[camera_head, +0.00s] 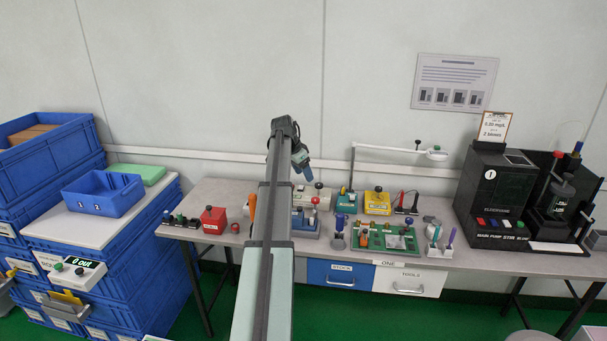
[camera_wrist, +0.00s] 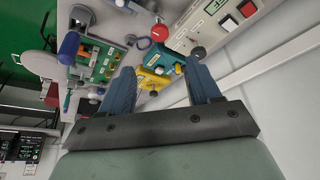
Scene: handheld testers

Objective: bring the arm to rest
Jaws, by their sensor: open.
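My gripper (camera_wrist: 163,92) shows in the wrist view with its two dark blue-grey fingers spread apart and nothing between them. In the head view my arm reaches up the middle of the picture, and my gripper (camera_head: 304,170) hangs at its far end, above the back part of the workbench (camera_head: 335,268). The gripper is clear of the testers below it. My arm hides part of the bench behind it.
A yellow tester (camera_head: 377,203), a green board (camera_head: 388,240) and a red box (camera_head: 214,220) stand on the bench. A white lamp arm (camera_head: 385,149) rises behind them. A black machine (camera_head: 497,195) stands right. Blue crates (camera_head: 130,262) are stacked left.

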